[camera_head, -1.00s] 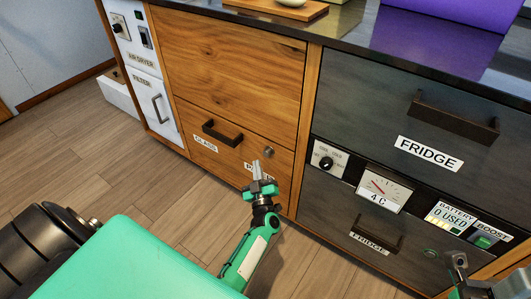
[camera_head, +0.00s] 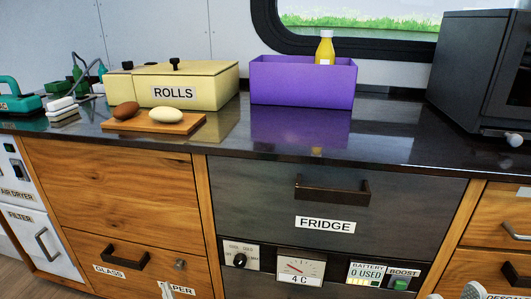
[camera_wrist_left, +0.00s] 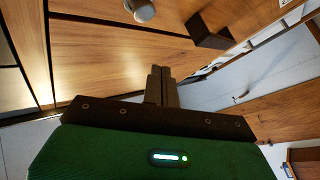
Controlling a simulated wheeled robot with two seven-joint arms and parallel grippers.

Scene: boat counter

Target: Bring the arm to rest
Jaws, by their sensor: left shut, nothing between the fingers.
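My left gripper (camera_head: 167,290) shows only as its fingertips at the bottom edge of the head view, in front of the lower wooden drawer with the PAPER label. In the left wrist view its fingers (camera_wrist_left: 161,84) are together with nothing between them. They point toward the wooden cabinet front (camera_wrist_left: 100,50). A small metal tip at the bottom right of the head view appears to be my right gripper (camera_head: 474,290). Most of it is cut off, so its jaw state is unclear.
The fridge drawer (camera_head: 325,205) with its dark handle and a wooden drawer (camera_head: 115,195) front the counter. On top are a cutting board (camera_head: 155,124) with two egg-shaped items, a yellow ROLLS box (camera_head: 175,82), a purple bin (camera_head: 302,82) with a bottle, and a dark appliance (camera_head: 480,75).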

